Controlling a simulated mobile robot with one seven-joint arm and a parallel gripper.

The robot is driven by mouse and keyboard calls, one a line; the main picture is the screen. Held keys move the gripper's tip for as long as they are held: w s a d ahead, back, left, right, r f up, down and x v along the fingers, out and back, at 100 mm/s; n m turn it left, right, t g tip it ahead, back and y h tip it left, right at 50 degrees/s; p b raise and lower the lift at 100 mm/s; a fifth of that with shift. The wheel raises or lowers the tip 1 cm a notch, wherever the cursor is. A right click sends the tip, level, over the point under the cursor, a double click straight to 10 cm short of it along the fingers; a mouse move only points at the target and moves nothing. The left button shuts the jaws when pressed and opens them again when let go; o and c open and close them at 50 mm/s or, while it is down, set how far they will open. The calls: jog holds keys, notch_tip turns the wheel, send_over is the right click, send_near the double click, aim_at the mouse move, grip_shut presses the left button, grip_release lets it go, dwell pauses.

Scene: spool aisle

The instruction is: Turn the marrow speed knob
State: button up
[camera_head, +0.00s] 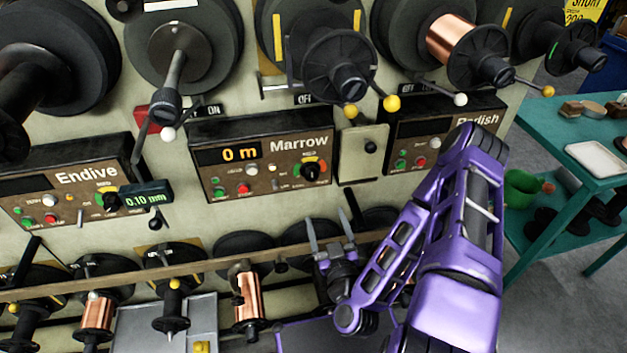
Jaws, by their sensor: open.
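The Marrow control panel (262,152) is the middle of three labelled panels, with a display reading "0 m". Its black speed knob (311,172) sits on a coloured dial at the panel's right side. A red button and green buttons sit to the knob's left. My gripper (328,228) is below and slightly right of the knob, apart from it, with its two grey fingers pointing up and spread. Nothing shows between the fingers. My purple arm reaches in from the lower right and covers part of the Radish panel.
The Endive panel (70,175) is at left, with a small "0.10 mm" display by its knob. The Radish panel (440,125) is at right. Large spools (335,65) hang above. A rail (200,262) with smaller spools runs below. A teal table (560,135) stands right.

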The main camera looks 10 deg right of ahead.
aim_at(312, 177)
jog(key=w+p, duration=0.1)
jog(key=w, duration=1.3)
jog(key=shift+w+p, duration=0.35)
jog(key=shift+w, duration=0.05)
grip_shut()
